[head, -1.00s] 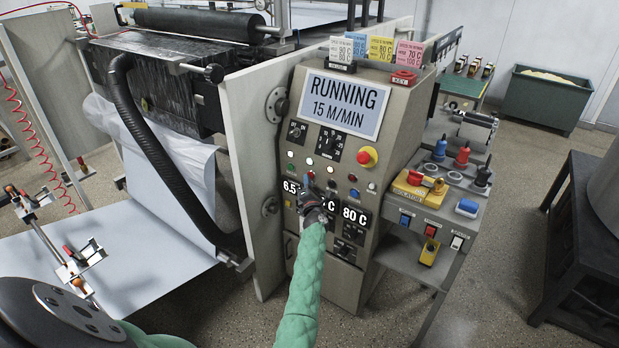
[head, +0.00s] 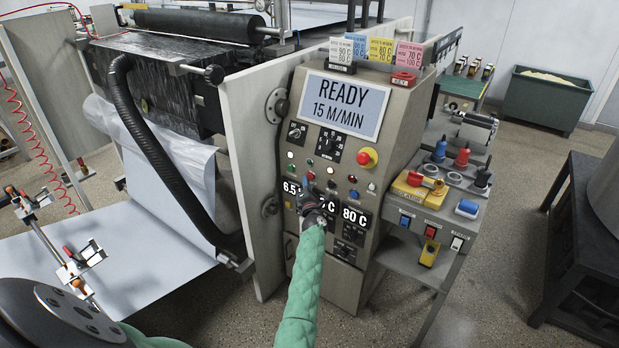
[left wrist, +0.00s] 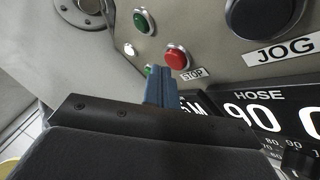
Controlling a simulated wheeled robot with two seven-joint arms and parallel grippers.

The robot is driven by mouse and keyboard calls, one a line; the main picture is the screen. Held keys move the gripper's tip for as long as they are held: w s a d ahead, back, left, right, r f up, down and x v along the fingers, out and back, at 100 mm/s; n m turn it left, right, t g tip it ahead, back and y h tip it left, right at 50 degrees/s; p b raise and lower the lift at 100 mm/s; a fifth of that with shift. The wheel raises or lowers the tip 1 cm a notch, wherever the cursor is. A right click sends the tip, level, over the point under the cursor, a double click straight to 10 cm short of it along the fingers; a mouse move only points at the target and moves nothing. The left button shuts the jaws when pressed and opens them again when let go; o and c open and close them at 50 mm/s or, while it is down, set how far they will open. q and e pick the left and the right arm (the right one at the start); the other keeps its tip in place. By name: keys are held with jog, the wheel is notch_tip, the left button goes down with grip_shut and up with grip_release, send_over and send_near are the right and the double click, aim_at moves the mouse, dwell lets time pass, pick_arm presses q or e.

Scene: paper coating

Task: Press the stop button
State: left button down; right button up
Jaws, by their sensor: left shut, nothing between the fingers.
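The red stop button (left wrist: 177,58), with a STOP label (left wrist: 192,74) at its lower right, shows on the panel in the left wrist view. In the head view the button panel is on the sloped grey console (head: 300,115). My left gripper (head: 307,184) is shut and empty at the button rows, its blue fingertips (left wrist: 160,88) just below and left of the stop button in the wrist view. I cannot tell whether they touch it. The display (head: 341,104) reads READY, 15 M/MIN. My right gripper is not in view.
A green button (left wrist: 143,20) is left of the stop button. A red emergency knob (head: 367,157) sits higher on the console. A side shelf (head: 455,232) with switches stands at the right. The coating machine's black hose (head: 145,150) is at the left.

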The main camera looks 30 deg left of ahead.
pick_arm(q)
jog(key=shift+s, duration=0.25)
jog(key=shift+s, duration=0.1)
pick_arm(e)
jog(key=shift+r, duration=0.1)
pick_arm(q)
jog(key=s, duration=0.2)
jog(key=s+p, duration=0.1)
jog(key=s, duration=0.1)
jog(key=shift+s+a, duration=0.2)
jog(key=shift+s, duration=0.2)
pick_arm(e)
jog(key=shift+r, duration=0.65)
